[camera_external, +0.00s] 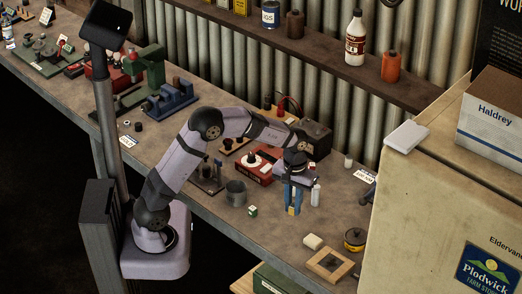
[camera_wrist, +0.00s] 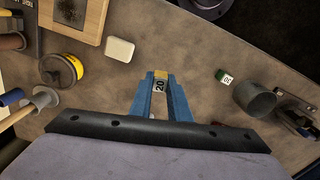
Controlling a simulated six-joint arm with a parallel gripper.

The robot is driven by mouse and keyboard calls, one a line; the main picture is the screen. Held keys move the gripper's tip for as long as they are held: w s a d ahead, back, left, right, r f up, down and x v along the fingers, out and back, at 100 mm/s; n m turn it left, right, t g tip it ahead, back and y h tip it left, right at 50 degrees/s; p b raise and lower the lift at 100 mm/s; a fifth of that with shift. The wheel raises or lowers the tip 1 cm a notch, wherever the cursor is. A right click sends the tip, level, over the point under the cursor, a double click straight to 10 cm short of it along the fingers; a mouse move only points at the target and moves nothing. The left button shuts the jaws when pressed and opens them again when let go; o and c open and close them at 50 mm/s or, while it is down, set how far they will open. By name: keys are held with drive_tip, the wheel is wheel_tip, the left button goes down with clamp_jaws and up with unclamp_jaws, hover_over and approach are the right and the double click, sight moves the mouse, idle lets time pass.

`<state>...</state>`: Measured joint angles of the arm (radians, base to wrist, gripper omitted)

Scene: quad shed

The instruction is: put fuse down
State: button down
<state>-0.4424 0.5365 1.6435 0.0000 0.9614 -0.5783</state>
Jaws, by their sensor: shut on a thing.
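My gripper (camera_external: 292,212) points down over the workbench (camera_external: 240,228), its two blue fingers shut on a small yellow fuse (camera_external: 292,205). In the wrist view the fuse (camera_wrist: 160,83) sits between the fingertips of my gripper (camera_wrist: 161,80), with a pale label reading 20. The fingertips are at or just above the bench; I cannot tell whether the fuse touches it. A second small block, green and white and marked 30 (camera_external: 252,210), stands apart on the bench and also shows in the wrist view (camera_wrist: 224,76).
A grey cup (camera_external: 236,192) stands left of my gripper. A cream block (camera_external: 312,242), a yellow-and-black tin (camera_external: 355,239) and a wooden frame (camera_external: 330,265) lie to the right, near the large beige cabinet (camera_external: 430,190). Bare bench lies between them and my gripper.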

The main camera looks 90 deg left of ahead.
sight(284, 247)
drive_tip(key=shift+s+d+f+m, duration=0.15)
drive_tip(key=shift+s+f+m, duration=0.2)
drive_tip(key=shift+m, duration=0.55)
drive_tip(key=m, duration=0.1)
drive_tip(key=s+d+f+m, duration=0.1)
drive_tip(key=m, duration=0.1)
drive_tip(key=shift+d+f, duration=0.2)
drive_tip(key=shift+f, duration=0.05)
drive_tip(key=d+m, duration=0.1)
drive_tip(key=s+d+f+m, duration=0.1)
drive_tip(key=d, duration=0.1)
drive_tip(key=d+f+m, duration=0.1)
drive_tip(key=d, duration=0.1)
drive_tip(key=shift+s, duration=0.2)
drive_tip(key=s+d+m, duration=0.1)
drive_tip(key=d+m, duration=0.2)
drive_tip(key=d, duration=0.9)
drive_tip(key=shift+d+f+m, duration=0.3)
drive_tip(key=shift+d+m, duration=0.05)
drive_tip(key=shift+m, duration=0.05)
